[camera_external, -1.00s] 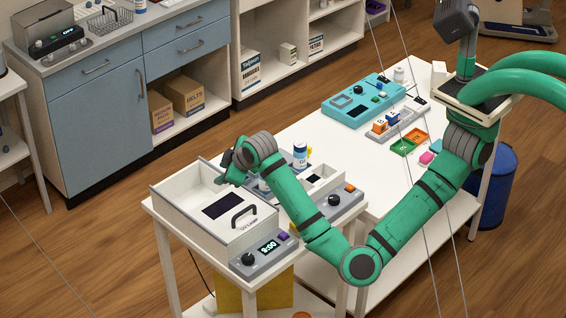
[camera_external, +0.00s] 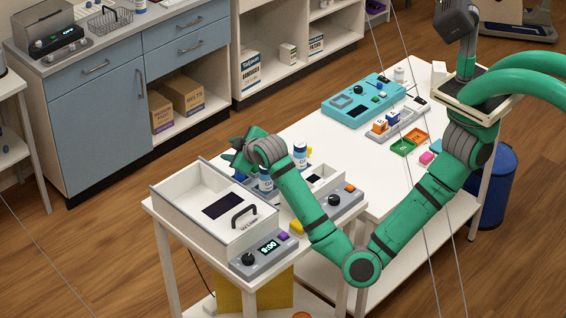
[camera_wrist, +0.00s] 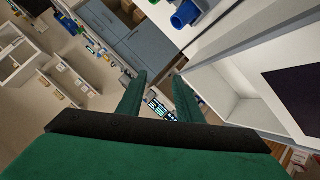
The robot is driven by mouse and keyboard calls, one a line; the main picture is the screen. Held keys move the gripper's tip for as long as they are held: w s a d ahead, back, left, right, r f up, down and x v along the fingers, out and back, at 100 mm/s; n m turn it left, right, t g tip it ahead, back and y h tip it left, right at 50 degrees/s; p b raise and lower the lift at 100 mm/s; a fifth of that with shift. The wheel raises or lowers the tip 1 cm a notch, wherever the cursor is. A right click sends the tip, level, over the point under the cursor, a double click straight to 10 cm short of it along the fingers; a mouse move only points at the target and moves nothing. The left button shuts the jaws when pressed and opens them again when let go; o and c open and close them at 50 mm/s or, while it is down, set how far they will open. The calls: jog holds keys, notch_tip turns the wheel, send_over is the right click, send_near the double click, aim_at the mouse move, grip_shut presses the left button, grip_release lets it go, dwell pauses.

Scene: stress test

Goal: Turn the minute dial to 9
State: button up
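A grey control panel on the front of the white box (camera_external: 180,215) has a black dial (camera_external: 248,259), a display (camera_external: 268,247) that seems to read 9:00 and a purple button (camera_external: 283,237). Dial markings are too small to read. Another black dial (camera_external: 334,200) is on the grey unit to the right, beside an orange button. My gripper (camera_external: 236,158) is in the air above the far side of the white box, well away from both dials. In the wrist view my gripper (camera_wrist: 158,92) has its two fingers apart, with nothing between them. Neither dial shows clearly there.
White bottles with blue labels (camera_external: 300,156) stand behind the box, near my forearm. The box has a black handle (camera_external: 244,215). A turquoise device (camera_external: 362,100) and small coloured trays (camera_external: 403,147) are farther back. The white table between is partly bare.

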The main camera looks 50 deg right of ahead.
dwell(0.3)
notch_tip(320, 180, up, 6)
jog(key=m+g+y, duration=0.3)
jog(key=m+g, duration=0.8)
jog(key=m, duration=0.4)
send_over(248, 257)
notch_tip(248, 257, down, 5)
notch_tip(248, 257, down, 12)
jog(key=shift+r, duration=0.1)
jog(key=c, duration=0.8)
jog(key=shift+o, duration=0.2)
